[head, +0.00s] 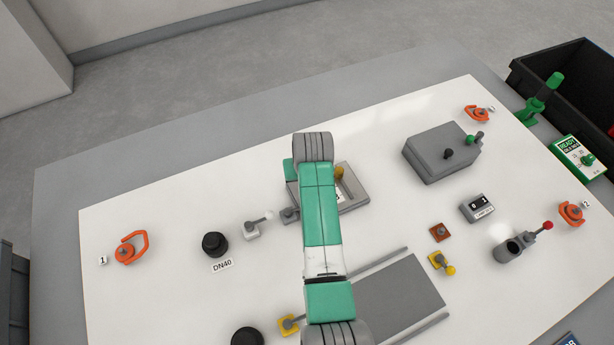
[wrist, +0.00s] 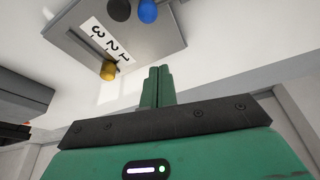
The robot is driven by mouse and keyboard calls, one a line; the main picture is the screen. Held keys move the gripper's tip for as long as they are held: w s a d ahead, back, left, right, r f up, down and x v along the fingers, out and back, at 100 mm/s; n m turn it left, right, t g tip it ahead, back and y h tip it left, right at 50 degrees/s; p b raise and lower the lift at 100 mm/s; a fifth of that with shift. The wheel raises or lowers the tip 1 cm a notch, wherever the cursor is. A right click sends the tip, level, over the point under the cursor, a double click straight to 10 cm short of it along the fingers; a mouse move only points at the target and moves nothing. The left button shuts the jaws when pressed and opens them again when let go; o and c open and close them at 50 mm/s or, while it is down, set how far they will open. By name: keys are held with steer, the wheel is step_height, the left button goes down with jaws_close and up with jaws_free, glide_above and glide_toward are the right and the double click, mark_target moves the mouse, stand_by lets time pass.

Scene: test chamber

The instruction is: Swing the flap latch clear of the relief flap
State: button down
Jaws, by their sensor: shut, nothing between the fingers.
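No part carries a readable name for the relief flap or its latch. The lever appears to lie at the box's edge. My gripper (wrist: 157,75) is shut and empty in the wrist view, its fingertips beside a grey panel (wrist: 158,42) marked 1, 2, 3. In the head view my arm hides the gripper.
The panel has yellow (wrist: 108,70), black (wrist: 119,9) and blue (wrist: 147,11) knobs.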

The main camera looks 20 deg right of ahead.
steer(key=b+x, duration=0.3)
steer(key=x, duration=0.3)
steer(key=shift+f, duration=0.15)
steer(key=s, duration=0.3)
steer(key=shift+s+a, duration=0.25)
steer(key=shift+a, duration=0.15)
steer(key=shift+s+r, duration=0.25)
steer(key=shift+s, duration=0.05)
